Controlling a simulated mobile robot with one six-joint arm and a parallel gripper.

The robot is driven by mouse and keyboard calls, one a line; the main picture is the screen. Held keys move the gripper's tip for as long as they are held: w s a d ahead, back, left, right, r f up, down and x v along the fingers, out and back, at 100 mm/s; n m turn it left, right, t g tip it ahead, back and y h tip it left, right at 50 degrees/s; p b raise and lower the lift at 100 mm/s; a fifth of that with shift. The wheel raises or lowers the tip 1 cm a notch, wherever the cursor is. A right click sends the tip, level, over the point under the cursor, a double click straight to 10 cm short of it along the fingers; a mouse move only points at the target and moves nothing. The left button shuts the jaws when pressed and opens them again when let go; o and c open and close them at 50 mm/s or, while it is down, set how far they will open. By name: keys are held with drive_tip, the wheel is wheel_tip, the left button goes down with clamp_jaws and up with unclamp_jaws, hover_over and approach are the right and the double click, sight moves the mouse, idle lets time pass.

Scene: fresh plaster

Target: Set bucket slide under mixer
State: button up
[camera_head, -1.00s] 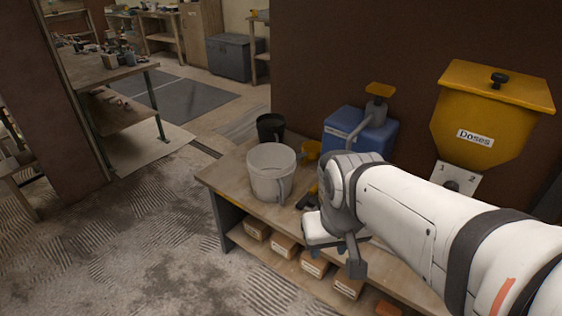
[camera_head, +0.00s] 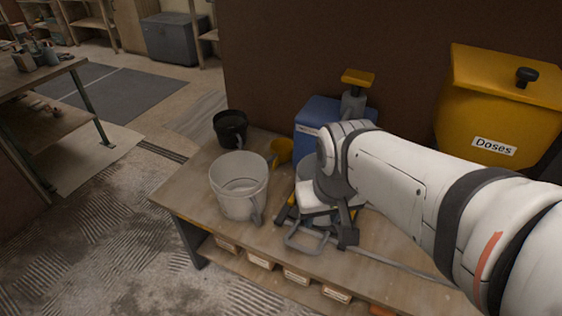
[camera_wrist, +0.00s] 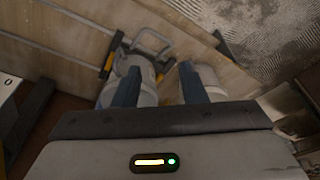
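A grey loop handle (camera_head: 305,238) lies near the bench's front edge, with yellow-and-black parts beside it. I take it as the bucket slide's handle; it also shows in the wrist view (camera_wrist: 152,40). A pale round vessel (camera_wrist: 147,90) stands behind the handle, partly hidden by a finger. My gripper (camera_head: 327,226) is over the slide area, and its two blue-grey fingers (camera_wrist: 160,87) stand apart with nothing clearly held between them. A whitish bucket (camera_head: 239,190) stands on the bench to the left. I cannot make out the mixer for certain; my arm hides part of the bench.
A black bucket (camera_head: 230,128) and a yellow scoop or cup (camera_head: 281,151) are farther back on the bench (camera_head: 190,192). A blue container (camera_head: 312,120) with a pump stands by the wall. A yellow "Doses" hopper (camera_head: 490,105) hangs at right.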

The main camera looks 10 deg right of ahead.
drive_tip(key=shift+s+d, duration=0.1)
drive_tip(key=shift+s, duration=0.1)
drive_tip(key=n+g+y+b, duration=0.1)
drive_tip(key=n+g+b, duration=0.3)
drive_tip(key=n+b, duration=0.85)
approach(301, 246)
drive_tip(key=f+m+b, duration=0.1)
drive_tip(key=m, duration=0.1)
drive_tip(key=f, duration=0.2)
drive_tip(key=f+b, duration=0.1)
drive_tip(key=f, duration=0.4)
drive_tip(key=shift+s+a+f+b, duration=0.15)
drive_tip(key=shift+s+a+b, duration=0.15)
drive_tip(key=shift+s, duration=0.1)
drive_tip(key=shift+c, duration=0.6)
clamp_jaws()
